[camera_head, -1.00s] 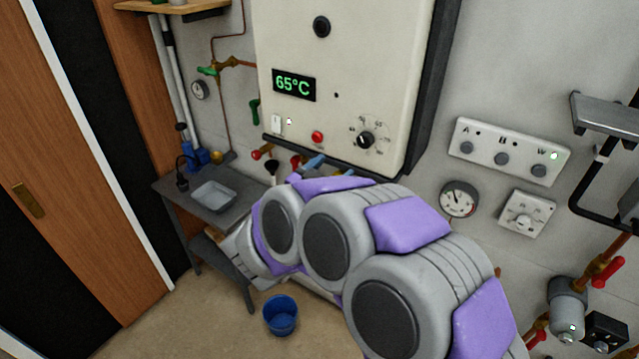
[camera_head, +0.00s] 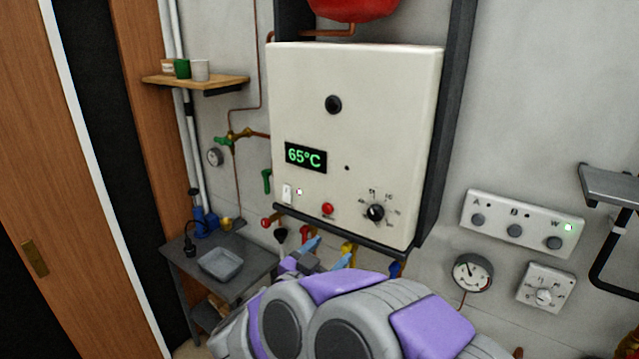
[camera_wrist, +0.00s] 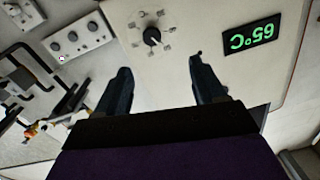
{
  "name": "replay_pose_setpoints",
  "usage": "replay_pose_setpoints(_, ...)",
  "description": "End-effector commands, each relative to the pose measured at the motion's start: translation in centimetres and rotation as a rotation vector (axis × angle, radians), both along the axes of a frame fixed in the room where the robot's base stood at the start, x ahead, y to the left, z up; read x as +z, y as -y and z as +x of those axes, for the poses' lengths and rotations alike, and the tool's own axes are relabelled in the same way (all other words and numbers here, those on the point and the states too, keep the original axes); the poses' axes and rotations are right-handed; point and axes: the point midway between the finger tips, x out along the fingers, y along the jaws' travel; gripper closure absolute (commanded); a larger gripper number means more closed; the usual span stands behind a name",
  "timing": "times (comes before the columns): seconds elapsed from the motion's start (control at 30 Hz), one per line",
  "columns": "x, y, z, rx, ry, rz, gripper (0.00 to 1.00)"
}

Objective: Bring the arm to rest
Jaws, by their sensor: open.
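My arm, grey with purple covers, reaches in from the bottom of the head view. My gripper (camera_wrist: 162,88) shows in the wrist view as two dark fingers standing apart, with nothing between them. The wrist view appears upside down, with the white boiler's front beyond the fingertips. In the head view the gripper end is small and partly hidden behind my arm, below the boiler (camera_head: 350,130). The boiler carries a green 65°C display (camera_head: 306,157), a red button (camera_head: 327,209) and a dial (camera_head: 375,212).
A dark side table (camera_head: 252,258) with a grey tray (camera_head: 220,264) stands at the left. Pipes and coloured valves hang under the boiler. A switch panel (camera_head: 515,224), a gauge (camera_head: 473,272) and a thermostat (camera_head: 545,288) are on the wall at right. A shelf (camera_head: 195,81) holds cups.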

Motion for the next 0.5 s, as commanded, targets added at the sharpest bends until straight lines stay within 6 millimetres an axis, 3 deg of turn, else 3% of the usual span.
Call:
replay_pose_setpoints(0.27, -2.2, -3.7, 2.6, 0.340, -0.061, 0.207, 0.30)
replay_pose_setpoints(0.5, -4.6, -7.5, 0.7, 0.659, -0.208, 0.309, 0.30)
